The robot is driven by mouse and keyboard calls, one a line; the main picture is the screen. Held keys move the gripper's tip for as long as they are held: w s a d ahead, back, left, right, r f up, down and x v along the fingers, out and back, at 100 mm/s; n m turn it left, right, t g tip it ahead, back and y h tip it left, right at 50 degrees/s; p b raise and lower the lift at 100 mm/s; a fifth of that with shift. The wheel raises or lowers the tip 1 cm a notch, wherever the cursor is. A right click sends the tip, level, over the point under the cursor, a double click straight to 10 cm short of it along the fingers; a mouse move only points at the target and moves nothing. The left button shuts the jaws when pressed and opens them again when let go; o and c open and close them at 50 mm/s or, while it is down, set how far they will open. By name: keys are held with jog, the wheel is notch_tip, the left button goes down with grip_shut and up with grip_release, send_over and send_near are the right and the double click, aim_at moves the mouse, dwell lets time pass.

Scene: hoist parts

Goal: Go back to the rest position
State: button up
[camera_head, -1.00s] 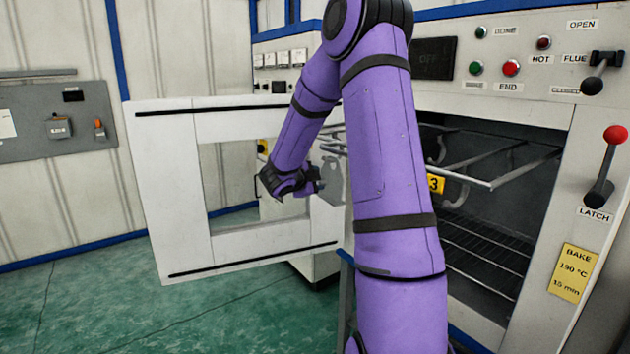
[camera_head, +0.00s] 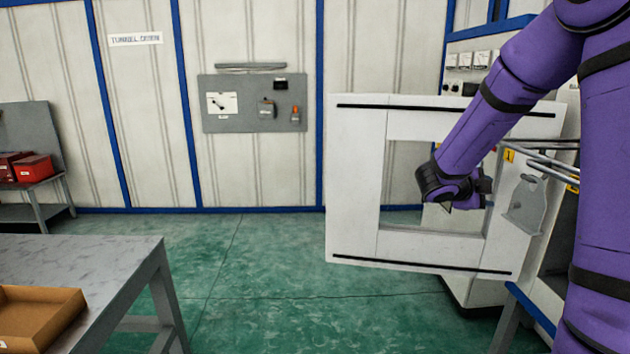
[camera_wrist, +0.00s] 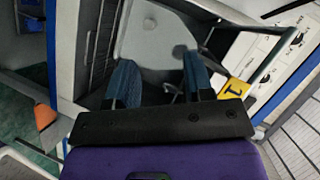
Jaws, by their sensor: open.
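My gripper (camera_head: 484,190) is in front of the open white oven door's window in the head view. Its two dark blue fingers (camera_wrist: 160,82) are spread apart in the wrist view. My purple arm hides much of the oven at the right.
The white oven door (camera_head: 355,190) stands open. A grey table (camera_head: 110,262) with a brown tray (camera_head: 62,318) is at the lower left. A bench with red boxes (camera_head: 36,169) stands farther back. A wall panel (camera_head: 235,115) hangs behind. Green floor between is clear.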

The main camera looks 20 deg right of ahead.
jog(key=w+a+r+n+t+y, duration=0.4)
jog(key=a+r+n+t, duration=0.3)
jog(key=a+t, duration=0.15)
jog(key=s+a+r+n+t+y, duration=0.1)
jog(key=s+a+r+n+y, duration=0.1)
jog(key=a+n+y, duration=0.4)
jog(key=s+a+r+n+t+y, duration=0.1)
jog(key=s+a+r+n, duration=0.2)
jog(key=a, duration=0.5)
jog(key=s+a+n+g+y, duration=0.4)
jog(key=s+a+n, duration=0.4)
jog(key=s, duration=0.4)
jog(key=s+d+f+n+g, duration=0.1)
jog(key=s+n, duration=0.1)
jog(key=s, duration=0.4)
jog(key=s+d+f+n+g, duration=0.1)
jog(key=s+f+n+g, duration=0.1)
jog(key=s, duration=0.4)
jog(key=shift+d+f+n+h, duration=0.15)
jog(key=shift+d+n+h, duration=0.15)
jog(key=shift+n+h, duration=0.15)
